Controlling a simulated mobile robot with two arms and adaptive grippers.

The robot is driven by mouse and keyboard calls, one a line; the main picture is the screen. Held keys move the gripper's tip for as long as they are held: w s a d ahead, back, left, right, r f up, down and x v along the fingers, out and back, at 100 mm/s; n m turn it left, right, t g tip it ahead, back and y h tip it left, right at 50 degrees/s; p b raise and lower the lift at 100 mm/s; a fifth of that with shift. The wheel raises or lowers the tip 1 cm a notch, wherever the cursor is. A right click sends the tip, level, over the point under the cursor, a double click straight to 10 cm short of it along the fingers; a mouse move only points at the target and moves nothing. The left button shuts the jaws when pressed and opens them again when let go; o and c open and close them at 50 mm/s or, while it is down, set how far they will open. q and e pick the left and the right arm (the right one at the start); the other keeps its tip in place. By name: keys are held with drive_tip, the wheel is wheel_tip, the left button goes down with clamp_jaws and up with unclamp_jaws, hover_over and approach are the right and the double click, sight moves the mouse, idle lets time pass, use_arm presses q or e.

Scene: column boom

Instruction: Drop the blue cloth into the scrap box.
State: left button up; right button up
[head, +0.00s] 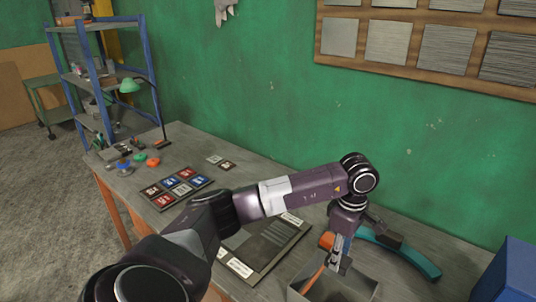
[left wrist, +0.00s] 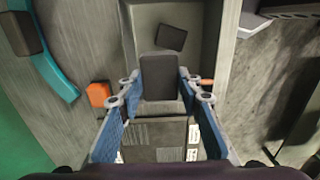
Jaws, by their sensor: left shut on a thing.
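My left gripper (head: 338,262) points down over a grey open-topped box (head: 361,291), which I take for the scrap box. In the left wrist view, my left gripper (left wrist: 163,85) has its blue-sided fingers closed on a dark grey flat piece (left wrist: 160,78). Whether this piece is the cloth I cannot tell; it looks grey, not blue. The box (left wrist: 210,35) lies beneath it, with another dark piece (left wrist: 171,37) inside. A thin orange-brown item (head: 313,280) shows at the box in the head view. I make out no clearly blue cloth. My right gripper is not in view.
An orange block (head: 326,241) and a teal curved piece (head: 408,259) lie close to the box. A dark labelled mat (head: 265,247) and coloured cards (head: 176,187) lie left on the bench. A blue bin (head: 512,272) stands at the right edge.

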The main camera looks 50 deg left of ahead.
use_arm(q)
drive_tip(key=f+b, duration=0.1)
drive_tip(key=f, duration=0.1)
drive_tip(key=s+f+b, duration=0.1)
drive_tip(key=shift+s+f, duration=0.15)
drive_tip(key=shift+f, duration=0.2)
drive_tip(key=shift+w+f+b, duration=0.25)
drive_tip(key=shift+f+b, duration=0.2)
drive_tip(key=shift+f, duration=0.45)
drive_tip(key=shift+s, duration=0.1)
drive_tip(key=o, duration=0.7)
drive_tip(key=shift+o, duration=2.6)
drive_tip(key=shift+r, duration=0.15)
wheel_tip(320, 180, up, 12)
drive_tip(key=shift+f, duration=0.15)
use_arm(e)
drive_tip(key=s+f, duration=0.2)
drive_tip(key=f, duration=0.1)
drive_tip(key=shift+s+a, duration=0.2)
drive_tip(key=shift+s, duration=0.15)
use_arm(q)
drive_tip(key=shift+f, duration=0.1)
